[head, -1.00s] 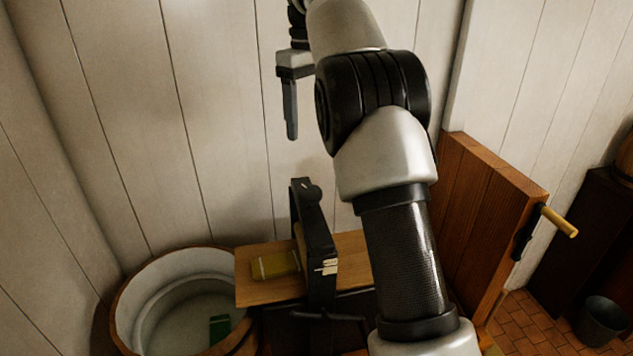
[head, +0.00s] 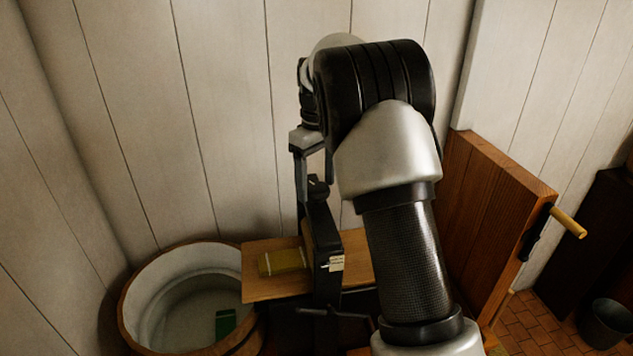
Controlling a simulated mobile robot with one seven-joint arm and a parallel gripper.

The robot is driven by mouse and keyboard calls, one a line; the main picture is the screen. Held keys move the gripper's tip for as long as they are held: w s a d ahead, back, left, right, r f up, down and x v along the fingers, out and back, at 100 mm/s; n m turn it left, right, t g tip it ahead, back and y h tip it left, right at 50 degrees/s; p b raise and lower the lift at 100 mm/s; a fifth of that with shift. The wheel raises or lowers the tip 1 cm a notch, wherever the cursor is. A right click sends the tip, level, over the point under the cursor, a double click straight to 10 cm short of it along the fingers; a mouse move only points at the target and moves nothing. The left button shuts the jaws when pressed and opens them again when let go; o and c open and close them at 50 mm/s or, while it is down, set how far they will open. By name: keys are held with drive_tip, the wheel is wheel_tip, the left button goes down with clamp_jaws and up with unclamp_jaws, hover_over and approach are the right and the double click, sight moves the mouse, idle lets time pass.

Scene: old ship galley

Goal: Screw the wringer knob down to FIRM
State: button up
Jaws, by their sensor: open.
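The wringer (head: 322,240) is a dark upright frame standing at the inner end of a wooden board. Its black knob (head: 317,186) sits on top of the frame. A small pale tag with markings (head: 336,263) is on the frame's side, too small to read. My gripper (head: 312,185) points down at the knob, with its fingers around or just beside it; I cannot tell whether they touch. The fingers are open. The far finger is partly hidden behind my arm.
A wooden tub (head: 180,305) with a green block (head: 226,322) inside stands at left. A yellow-green block (head: 283,262) lies on the board (head: 262,290). A wooden panel (head: 485,215) with a crank handle (head: 568,222) stands at right. A bucket (head: 606,322) is on the tiled floor.

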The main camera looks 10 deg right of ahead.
drive_tip(key=shift+f, duration=0.15)
drive_tip(key=c, duration=1)
drive_tip(key=shift+c, duration=0.2)
drive_tip(key=shift+m, duration=0.3)
